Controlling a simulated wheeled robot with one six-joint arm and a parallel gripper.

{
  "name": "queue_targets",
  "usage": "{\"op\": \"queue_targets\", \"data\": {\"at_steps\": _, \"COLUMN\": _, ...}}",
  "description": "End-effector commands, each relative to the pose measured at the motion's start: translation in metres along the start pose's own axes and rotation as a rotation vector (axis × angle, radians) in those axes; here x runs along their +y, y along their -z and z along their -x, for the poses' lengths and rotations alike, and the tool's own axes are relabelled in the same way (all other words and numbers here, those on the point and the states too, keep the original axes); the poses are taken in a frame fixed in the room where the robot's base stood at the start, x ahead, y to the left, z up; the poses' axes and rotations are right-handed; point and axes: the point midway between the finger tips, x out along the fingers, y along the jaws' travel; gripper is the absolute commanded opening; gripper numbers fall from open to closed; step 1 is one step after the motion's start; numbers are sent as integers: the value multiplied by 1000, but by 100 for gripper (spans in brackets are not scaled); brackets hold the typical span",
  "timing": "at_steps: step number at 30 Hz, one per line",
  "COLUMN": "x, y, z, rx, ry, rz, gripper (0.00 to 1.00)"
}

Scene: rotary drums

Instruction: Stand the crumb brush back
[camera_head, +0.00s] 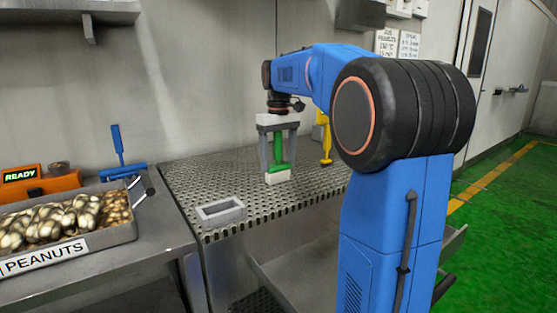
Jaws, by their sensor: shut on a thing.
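The crumb brush (277,167) has a green handle and a pale block at its lower end. It hangs roughly upright, handle up, between the two grey fingers of my gripper (279,157), which points down and is shut on it. The brush is over the perforated metal table (240,180). I cannot tell whether its pale lower end touches the surface. A small grey open-topped rectangular holder (220,212) sits at the table's front left, apart from the brush and to its left. It looks empty.
A yellow tool (326,146) stands at the back of the table, right of my gripper. On the left counter are a labelled peanut tray (70,253), a blue tool (119,152) and an orange READY unit (40,181). The table between brush and holder is clear.

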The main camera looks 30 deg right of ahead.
Motion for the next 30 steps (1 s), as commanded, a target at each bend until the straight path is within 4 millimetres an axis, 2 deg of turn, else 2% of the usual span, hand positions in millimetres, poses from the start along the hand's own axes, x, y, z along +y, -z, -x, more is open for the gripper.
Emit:
{"op": "queue_targets", "data": {"at_steps": 5, "x": 0, "y": 0, "z": -2, "rx": 0, "ry": 0, "rz": 0, "gripper": 35}}
{"op": "queue_targets", "data": {"at_steps": 6, "x": 0, "y": 0, "z": -3, "rx": 0, "ry": 0, "rz": 0, "gripper": 74}}
{"op": "queue_targets", "data": {"at_steps": 8, "x": 0, "y": 0, "z": -3, "rx": 0, "ry": 0, "rz": 0, "gripper": 88}}
{"op": "queue_targets", "data": {"at_steps": 20, "x": 0, "y": 0, "z": 2, "rx": 1, "ry": 0, "rz": 0, "gripper": 88}}
{"op": "queue_targets", "data": {"at_steps": 23, "x": 0, "y": 1, "z": 14, "rx": 2, "ry": -1, "rz": 0, "gripper": 88}}
{"op": "queue_targets", "data": {"at_steps": 30, "x": 0, "y": 1, "z": 58, "rx": 3, "ry": -1, "rz": 0, "gripper": 88}}
